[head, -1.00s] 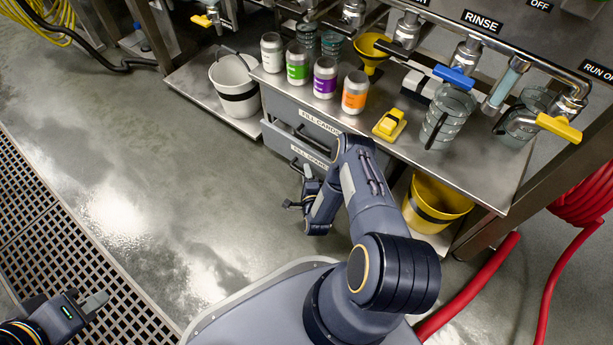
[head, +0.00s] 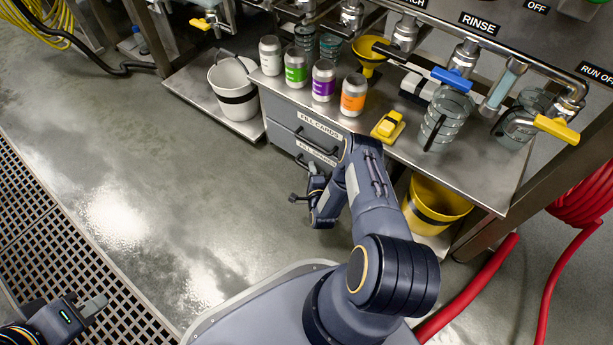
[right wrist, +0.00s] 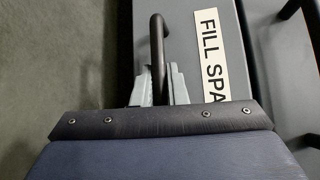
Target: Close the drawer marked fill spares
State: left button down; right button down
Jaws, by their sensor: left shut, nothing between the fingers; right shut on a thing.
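The fill spares drawer (head: 303,151) is the lower grey drawer under the steel bench, with a white label partly hidden by my right arm in the head view. In the right wrist view its front (right wrist: 190,40) shows the label "FILL SPA", cut off by my gripper. My right gripper (right wrist: 157,88) is shut on the drawer's dark bar handle (right wrist: 157,45), one finger each side. Whether the drawer is fully flush I cannot tell. My left gripper (head: 94,304) is shut and empty at the lower left, over the floor.
The fill cards drawer (head: 290,117) sits directly above. Cans (head: 353,95), a yellow funnel (head: 371,50) and a yellow block (head: 388,125) stand on the bench (head: 470,165). A white bucket (head: 235,85) is left, a yellow bucket (head: 437,205) right.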

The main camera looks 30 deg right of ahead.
jog(key=shift+w+d, duration=0.15)
jog(key=shift+d, duration=0.3)
jog(key=c, duration=1.5)
grip_release()
jog(key=shift+o, duration=0.2)
jog(key=shift+r, duration=0.1)
jog(key=shift+s+a, duration=0.1)
jog(key=shift+s, duration=0.15)
jog(key=f+p+v, duration=0.1)
jog(key=p+v, duration=0.2)
jog(key=v, duration=0.4)
jog(key=shift+s+r, duration=0.2)
jog(key=shift+r, duration=0.2)
jog(key=shift+a, duration=0.15)
